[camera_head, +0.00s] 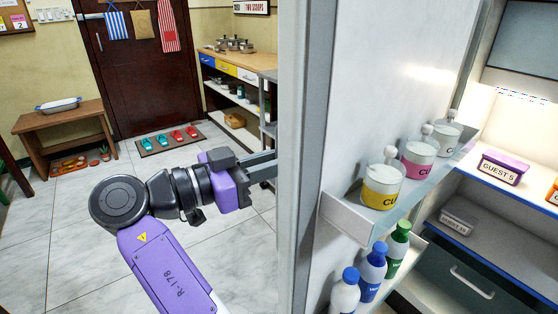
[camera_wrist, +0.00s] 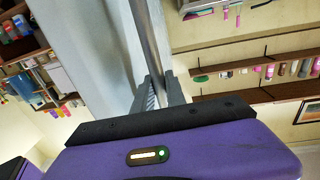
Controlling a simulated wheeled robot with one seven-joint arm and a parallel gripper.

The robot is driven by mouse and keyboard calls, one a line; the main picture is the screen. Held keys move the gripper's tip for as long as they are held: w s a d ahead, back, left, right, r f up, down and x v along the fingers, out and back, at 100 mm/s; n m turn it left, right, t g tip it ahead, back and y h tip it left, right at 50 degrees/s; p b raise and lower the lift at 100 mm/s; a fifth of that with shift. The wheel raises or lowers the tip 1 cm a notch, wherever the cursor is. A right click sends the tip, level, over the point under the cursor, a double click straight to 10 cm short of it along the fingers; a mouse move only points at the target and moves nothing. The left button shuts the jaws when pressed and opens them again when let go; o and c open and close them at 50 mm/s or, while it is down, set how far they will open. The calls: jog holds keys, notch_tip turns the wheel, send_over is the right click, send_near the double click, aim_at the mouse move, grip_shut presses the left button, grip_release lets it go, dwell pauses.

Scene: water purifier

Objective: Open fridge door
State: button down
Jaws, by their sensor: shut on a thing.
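The fridge door (camera_head: 385,90) stands open, its inner face towards me with door shelves on it. The open fridge interior (camera_head: 505,130) shows to its right. My gripper (camera_head: 268,168) reaches the outer side of the door near its left edge, and its fingertips are partly hidden behind that edge. In the wrist view, the two fingers of my gripper (camera_wrist: 160,92) close around a long grey bar (camera_wrist: 150,40) along the door. I cannot tell whether this bar is the handle or the door's edge.
Cups (camera_head: 383,180) and capped bottles (camera_head: 372,270) stand on the door shelves. A purple "Guest 5" box (camera_head: 503,167) sits inside the fridge. A wooden bench (camera_head: 65,125) and counter (camera_head: 235,65) stand farther back.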

jog(key=c, duration=1.6)
grip_release()
jog(key=shift+c, duration=0.2)
jog(key=v, duration=0.7)
jog(key=shift+s+a+p, duration=0.2)
jog(key=shift+a+p, duration=0.1)
